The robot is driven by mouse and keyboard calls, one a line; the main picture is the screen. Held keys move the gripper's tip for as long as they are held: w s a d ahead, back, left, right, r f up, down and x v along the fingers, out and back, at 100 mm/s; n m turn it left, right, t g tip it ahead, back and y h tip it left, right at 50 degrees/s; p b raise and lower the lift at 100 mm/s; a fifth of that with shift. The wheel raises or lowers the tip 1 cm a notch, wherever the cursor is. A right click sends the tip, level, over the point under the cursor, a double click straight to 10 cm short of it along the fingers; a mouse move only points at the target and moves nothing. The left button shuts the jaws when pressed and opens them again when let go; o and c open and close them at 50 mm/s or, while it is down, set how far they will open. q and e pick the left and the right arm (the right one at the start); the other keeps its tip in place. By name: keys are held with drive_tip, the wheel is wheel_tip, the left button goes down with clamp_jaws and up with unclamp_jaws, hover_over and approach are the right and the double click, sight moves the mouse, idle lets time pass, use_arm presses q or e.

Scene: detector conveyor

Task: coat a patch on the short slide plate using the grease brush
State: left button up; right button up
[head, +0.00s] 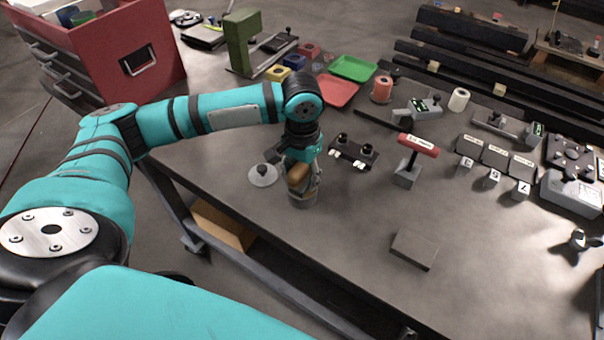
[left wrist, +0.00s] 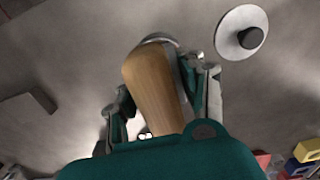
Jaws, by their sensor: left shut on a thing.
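My left gripper (head: 300,178) is shut on the wooden handle of the grease brush (left wrist: 155,85). The handle also shows between the fingers in the head view (head: 297,174). The brush stands in or directly over a small grey pot (head: 302,199) near the table's front edge; its bristles are hidden. A round grey lid with a dark knob (head: 262,175) lies beside the pot, and it also shows in the left wrist view (left wrist: 230,40). The short slide plate, a flat dark grey block (head: 414,249), lies apart to the right. My right gripper is not in view.
A red-handled tool on a grey block (head: 406,175) and a dark rack with knobs (head: 352,155) stand behind the pot. Trays (head: 338,91), blocks and labelled fixtures fill the back. The table between pot and plate is clear.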

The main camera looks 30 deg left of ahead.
use_arm(q)
drive_tip(key=shift+s+f+p, duration=0.15)
drive_tip(key=shift+p, duration=0.25)
idle(1.4)
wheel_tip(320, 180, up, 7)
drive_tip(key=p, duration=0.9)
drive_tip(key=shift+p, duration=0.3)
idle(0.4)
